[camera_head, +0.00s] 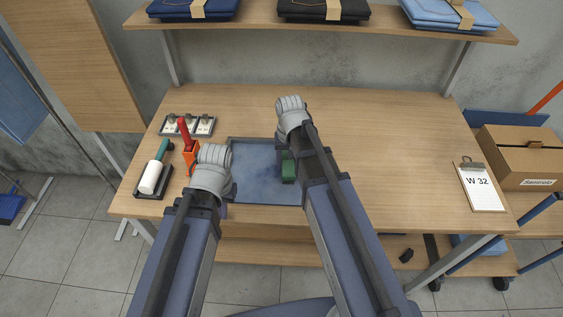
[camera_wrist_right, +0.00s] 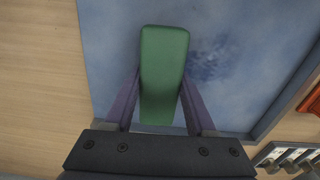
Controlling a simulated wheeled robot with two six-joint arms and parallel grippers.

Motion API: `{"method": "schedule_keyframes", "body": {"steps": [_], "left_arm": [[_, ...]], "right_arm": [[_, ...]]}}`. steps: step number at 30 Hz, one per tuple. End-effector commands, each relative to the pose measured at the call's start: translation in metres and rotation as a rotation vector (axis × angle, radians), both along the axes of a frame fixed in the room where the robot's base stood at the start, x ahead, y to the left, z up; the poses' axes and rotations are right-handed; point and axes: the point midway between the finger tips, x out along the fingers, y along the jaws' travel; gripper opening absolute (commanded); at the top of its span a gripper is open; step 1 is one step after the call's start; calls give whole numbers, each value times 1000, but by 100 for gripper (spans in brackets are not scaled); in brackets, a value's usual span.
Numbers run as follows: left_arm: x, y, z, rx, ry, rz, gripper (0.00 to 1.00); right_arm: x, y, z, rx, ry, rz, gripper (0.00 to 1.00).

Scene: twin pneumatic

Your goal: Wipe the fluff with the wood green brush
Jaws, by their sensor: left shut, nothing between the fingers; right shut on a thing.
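My right gripper (camera_head: 290,160) is shut on the green brush (camera_head: 289,171), over the right part of the blue panel (camera_head: 258,196). In the right wrist view the green back of the brush (camera_wrist_right: 164,65) sits between the two purple fingers of my right gripper (camera_wrist_right: 160,88). A dark mottled patch, seemingly the fluff (camera_wrist_right: 208,62), lies on the blue surface (camera_wrist_right: 110,45) beside the brush. The brush's underside is hidden, so I cannot tell whether it touches the panel. My left gripper (camera_head: 226,203) is shut and empty at the panel's left edge, its fingers mostly hidden.
A lint roller (camera_head: 152,177) in a dark tray, an orange holder with a red-handled tool (camera_head: 187,140) and a small tray of several pieces (camera_head: 188,126) stand at the left. A clipboard (camera_head: 480,188) lies at the right. The table's right half (camera_head: 400,150) is mostly clear.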

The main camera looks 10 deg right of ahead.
Motion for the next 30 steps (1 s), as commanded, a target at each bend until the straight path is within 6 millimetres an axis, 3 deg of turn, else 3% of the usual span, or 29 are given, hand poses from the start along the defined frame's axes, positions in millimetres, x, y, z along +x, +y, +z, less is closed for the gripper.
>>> {"method": "schedule_keyframes", "body": {"steps": [20,30], "left_arm": [[0,0,-3,0,0,0,0],[0,0,-2,0,0,0,0]], "right_arm": [[-16,4,-3,2,2,1,0],[-9,25,-2,4,1,4,0]]}}
